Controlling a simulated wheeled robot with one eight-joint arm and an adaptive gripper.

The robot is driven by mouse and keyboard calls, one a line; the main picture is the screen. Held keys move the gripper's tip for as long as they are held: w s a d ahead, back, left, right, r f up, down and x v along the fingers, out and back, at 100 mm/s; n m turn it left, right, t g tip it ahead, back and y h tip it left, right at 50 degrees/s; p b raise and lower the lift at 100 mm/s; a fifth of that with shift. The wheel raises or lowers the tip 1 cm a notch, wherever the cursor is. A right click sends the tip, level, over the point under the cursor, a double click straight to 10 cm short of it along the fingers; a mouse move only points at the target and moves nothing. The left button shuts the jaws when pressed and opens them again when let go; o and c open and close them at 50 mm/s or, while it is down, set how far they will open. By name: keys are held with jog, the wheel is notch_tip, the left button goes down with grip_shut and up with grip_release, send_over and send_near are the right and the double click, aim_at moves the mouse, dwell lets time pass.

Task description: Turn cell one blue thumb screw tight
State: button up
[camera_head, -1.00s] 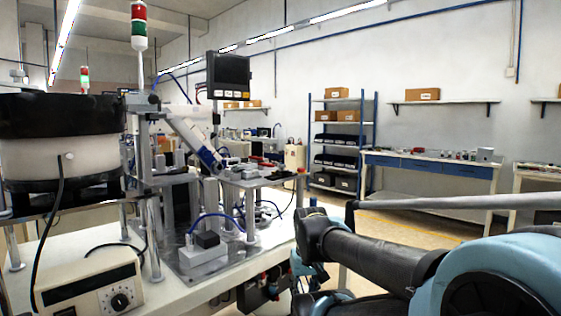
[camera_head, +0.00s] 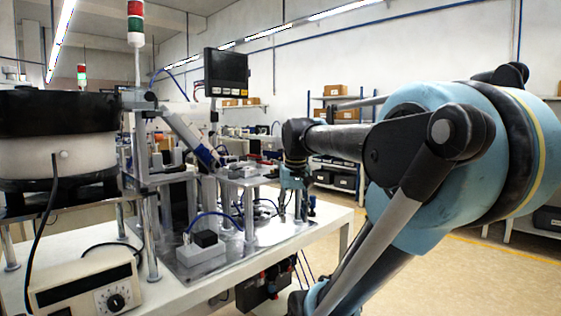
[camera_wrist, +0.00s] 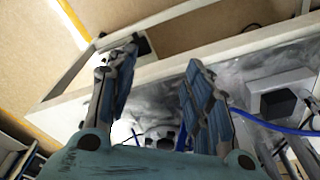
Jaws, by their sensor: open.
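My gripper (camera_head: 293,185) hangs at the right side of the cell's fixture plate (camera_head: 246,171) in the head view. In the wrist view my gripper (camera_wrist: 158,72) is open, with its two blue-padded fingers apart and nothing between their tips. Below the fingers lie the table edge and a shiny metal base plate (camera_wrist: 235,80). I cannot pick out the blue thumb screw for certain in either view. It may be hidden by the fingers or among the small fixture parts.
A black block on a pale base (camera_head: 205,240) stands at the base plate's front, and a blue tube (camera_wrist: 270,126) curves beside it. The bowl feeder (camera_head: 57,135) and its control box (camera_head: 85,284) are at left. A monitor (camera_head: 226,67) stands above. Floor is clear at right.

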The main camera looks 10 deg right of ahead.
jog(key=w+r+g, duration=0.1)
jog(key=w+r, duration=1.1)
jog(key=r, duration=0.3)
jog(key=w+r+g, duration=0.1)
jog(key=w+r, duration=1.1)
jog(key=r, duration=0.4)
jog(key=f, duration=1.7)
jog(key=shift+s+f, duration=0.2)
jog(key=shift+f, duration=0.1)
jog(key=shift+c, duration=0.5)
jog(key=c, duration=1)
